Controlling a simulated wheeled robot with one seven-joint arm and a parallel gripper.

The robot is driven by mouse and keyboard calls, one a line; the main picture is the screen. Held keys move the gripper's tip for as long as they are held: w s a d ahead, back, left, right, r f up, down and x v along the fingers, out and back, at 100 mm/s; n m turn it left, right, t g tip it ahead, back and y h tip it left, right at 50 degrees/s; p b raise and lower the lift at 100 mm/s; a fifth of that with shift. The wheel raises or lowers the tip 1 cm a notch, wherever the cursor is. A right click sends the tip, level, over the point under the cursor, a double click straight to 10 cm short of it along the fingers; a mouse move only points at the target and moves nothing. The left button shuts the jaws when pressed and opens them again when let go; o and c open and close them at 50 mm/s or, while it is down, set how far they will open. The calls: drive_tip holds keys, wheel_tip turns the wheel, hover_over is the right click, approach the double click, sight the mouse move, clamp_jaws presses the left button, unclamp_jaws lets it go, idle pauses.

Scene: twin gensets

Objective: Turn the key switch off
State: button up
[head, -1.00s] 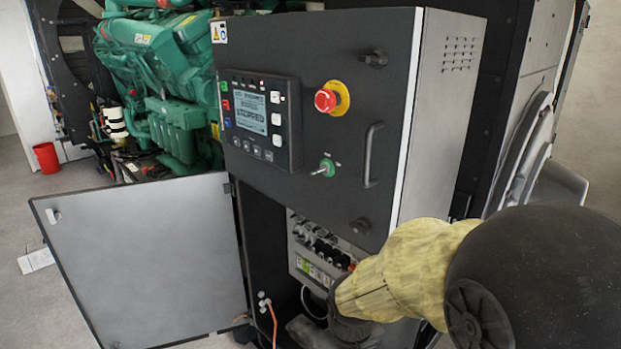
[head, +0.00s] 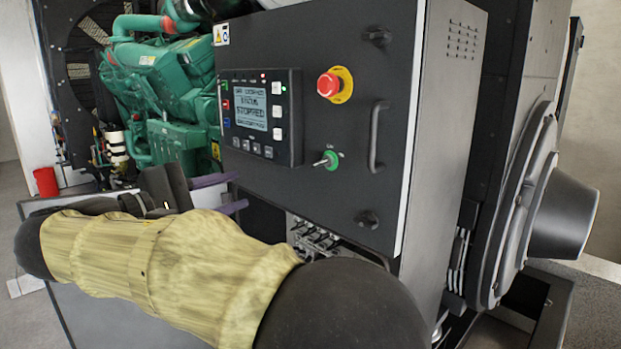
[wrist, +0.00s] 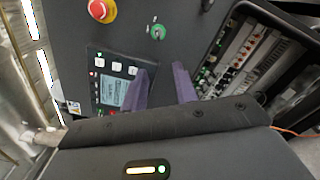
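The key switch (head: 330,160) is a green round collar with a small metal key, on the black panel face below the red emergency stop. The key's grip points left and slightly down in the head view. The switch also shows in the wrist view (wrist: 157,31), beyond the fingers. My gripper (head: 240,190) is at the panel's lower left, left of and below the switch and apart from it. Its two purple fingers are spread with nothing between them, also in the wrist view (wrist: 161,85). My forearm hides much of the cabinet's lower part.
A red emergency stop button (head: 328,84) on a yellow base sits above the switch. A handle (head: 377,136) stands out to its right. The controller (head: 260,117) at left has a display reading "STOPPED". The open breaker compartment (head: 312,237) lies below. A green engine (head: 180,80) stands behind.

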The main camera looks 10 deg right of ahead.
sight(314, 166)
drive_tip(key=shift+r, duration=0.2)
drive_tip(key=shift+d, duration=0.1)
drive_tip(key=p+x, duration=0.4)
drive_tip(key=x, duration=1.3)
drive_tip(key=shift+w+d, duration=0.1)
drive_tip(key=shift+w, duration=0.05)
clamp_jaws()
